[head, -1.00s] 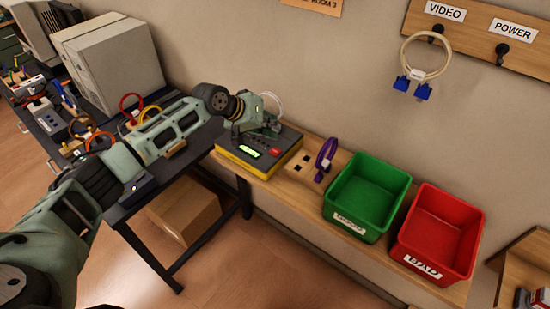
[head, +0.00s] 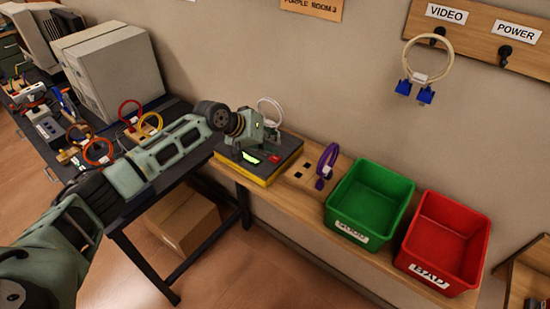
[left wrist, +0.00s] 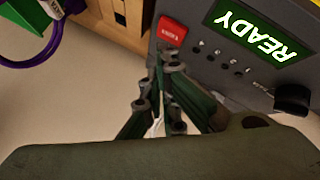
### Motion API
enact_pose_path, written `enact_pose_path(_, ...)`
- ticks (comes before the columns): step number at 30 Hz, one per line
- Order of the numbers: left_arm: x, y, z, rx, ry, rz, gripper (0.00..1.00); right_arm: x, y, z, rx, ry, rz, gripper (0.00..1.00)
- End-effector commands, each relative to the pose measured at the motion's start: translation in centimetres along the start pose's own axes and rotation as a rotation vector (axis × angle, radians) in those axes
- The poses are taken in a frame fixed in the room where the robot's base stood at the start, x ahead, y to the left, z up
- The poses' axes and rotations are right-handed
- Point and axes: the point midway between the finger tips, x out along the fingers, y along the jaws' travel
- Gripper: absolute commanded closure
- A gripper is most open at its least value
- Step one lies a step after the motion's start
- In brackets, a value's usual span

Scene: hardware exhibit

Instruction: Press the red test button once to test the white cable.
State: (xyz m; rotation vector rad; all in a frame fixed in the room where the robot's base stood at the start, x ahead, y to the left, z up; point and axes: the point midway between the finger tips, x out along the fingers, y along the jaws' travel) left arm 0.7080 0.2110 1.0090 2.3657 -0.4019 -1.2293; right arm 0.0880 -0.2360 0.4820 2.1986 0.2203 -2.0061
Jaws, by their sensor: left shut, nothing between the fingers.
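The cable tester (head: 262,168) is a dark box with a yellow base on the wooden shelf. The red test button (left wrist: 172,30) is on its face in the left wrist view, beside a lit screen (left wrist: 262,32) reading READY. The white cable (head: 272,108) loops up behind the tester in the head view; a pale piece shows behind the fingers in the wrist view. My right gripper is not in view.
A wooden cable holder with a purple cable (head: 326,163) stands right of the tester. A green GOOD bin (head: 370,197) and a red BAD bin (head: 443,240) sit further right. A beige computer case (head: 112,72) and other cables are on the dark table at left.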

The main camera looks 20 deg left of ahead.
Motion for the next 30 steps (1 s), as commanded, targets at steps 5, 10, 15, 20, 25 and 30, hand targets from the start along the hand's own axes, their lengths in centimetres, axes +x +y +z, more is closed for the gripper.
enact_pose_path(5,0.0,0.02,0.0,0.0,0.0,0.0,1.0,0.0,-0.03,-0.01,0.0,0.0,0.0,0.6)
enact_pose_path(10,0.0,0.02,0.0,0.0,0.0,0.0,1.0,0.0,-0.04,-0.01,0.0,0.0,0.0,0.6)
enact_pose_path(15,0.0,0.02,0.0,0.0,0.0,0.0,1.0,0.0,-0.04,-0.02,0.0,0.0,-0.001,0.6)
enact_pose_path(20,0.01,0.01,0.0,0.0,0.0,0.0,1.0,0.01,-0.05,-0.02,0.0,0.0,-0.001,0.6)
enact_pose_path(25,0.31,-0.2,0.25,-0.001,-0.001,0.0,1.0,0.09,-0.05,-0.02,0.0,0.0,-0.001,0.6)
enact_pose_path(30,0.6,-0.4,0.44,-0.001,0.0,0.0,1.0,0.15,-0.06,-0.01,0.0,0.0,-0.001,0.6)
